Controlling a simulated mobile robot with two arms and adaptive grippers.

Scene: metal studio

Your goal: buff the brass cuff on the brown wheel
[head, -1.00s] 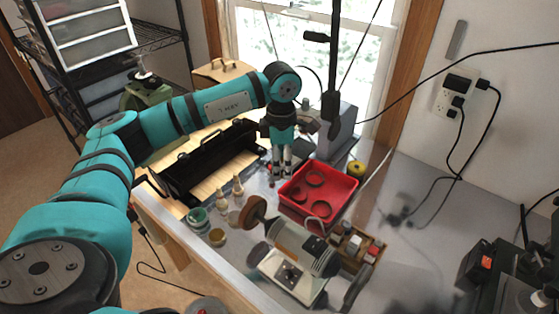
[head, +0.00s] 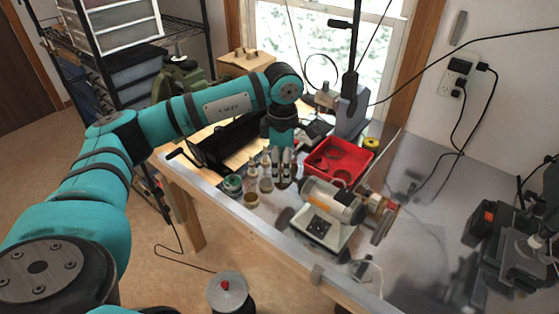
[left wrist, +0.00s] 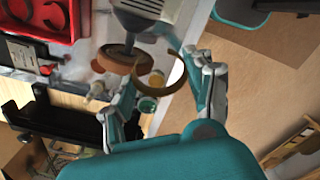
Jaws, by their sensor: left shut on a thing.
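My left gripper (head: 282,168) points down just left of the bench buffer (head: 335,203). In the left wrist view its fingers (left wrist: 164,88) are closed on the brass cuff (left wrist: 163,80), a thin, open, gold-coloured band. The brown wheel (left wrist: 122,60) is on the buffer's spindle, close beside the cuff. The cuff overlaps the wheel's edge in this view; I cannot tell whether they touch. In the head view the fingers largely hide the wheel, and the cuff is not clear. My right gripper is not in view.
A red tray (head: 312,168) with cuffs inside stands behind the buffer. Small jars (head: 232,184) and bottles stand left of the gripper. A black rack (head: 195,158) lies farther left. The bench's front edge is close.

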